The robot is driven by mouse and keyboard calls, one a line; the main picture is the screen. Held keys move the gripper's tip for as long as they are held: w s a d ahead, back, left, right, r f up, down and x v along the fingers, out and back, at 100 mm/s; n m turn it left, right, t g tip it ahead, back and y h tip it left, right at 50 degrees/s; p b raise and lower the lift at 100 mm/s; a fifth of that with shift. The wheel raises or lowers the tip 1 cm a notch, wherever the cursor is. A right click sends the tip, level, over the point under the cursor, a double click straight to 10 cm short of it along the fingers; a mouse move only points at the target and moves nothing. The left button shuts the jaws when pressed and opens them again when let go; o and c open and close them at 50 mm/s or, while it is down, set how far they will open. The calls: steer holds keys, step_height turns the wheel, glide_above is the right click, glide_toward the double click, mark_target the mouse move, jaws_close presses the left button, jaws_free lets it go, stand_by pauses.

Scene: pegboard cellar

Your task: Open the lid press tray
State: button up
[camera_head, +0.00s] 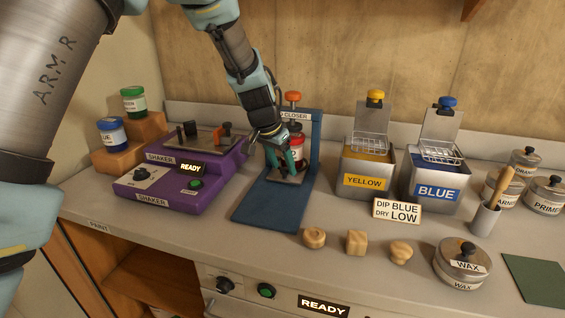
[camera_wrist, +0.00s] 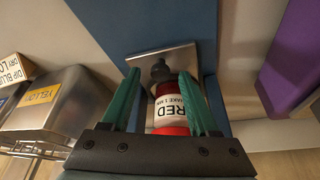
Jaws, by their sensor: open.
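The lid press is a blue stand (camera_head: 314,148) with a blue base, a "CLOSER" sign and an orange knob on top. Its tray (camera_head: 288,179) is a silver plate low in the stand, also in the wrist view (camera_wrist: 190,58). A dark knob (camera_wrist: 160,71) stands out from the plate. A red can (camera_wrist: 168,112) labelled "RED" is at the press, partly hidden by my gripper in the head view. My gripper (camera_head: 284,168) is open at the front of the tray. In the wrist view its green fingertips (camera_wrist: 158,76) lie either side of the knob; contact is unclear.
A purple shaker (camera_head: 190,172) stands close on the left. Yellow (camera_head: 368,165) and blue (camera_head: 436,178) dip tanks stand on the right, with a sign (camera_head: 397,212) before them. Wooden knobs (camera_head: 356,242) and a wax tin (camera_head: 462,265) line the counter front. The blue base before the tray is bare.

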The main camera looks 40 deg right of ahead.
steer(key=shift+d+f, duration=0.1)
steer(key=shift+f, duration=0.1)
jaws_close()
stand_by(0.5)
stand_by(0.9)
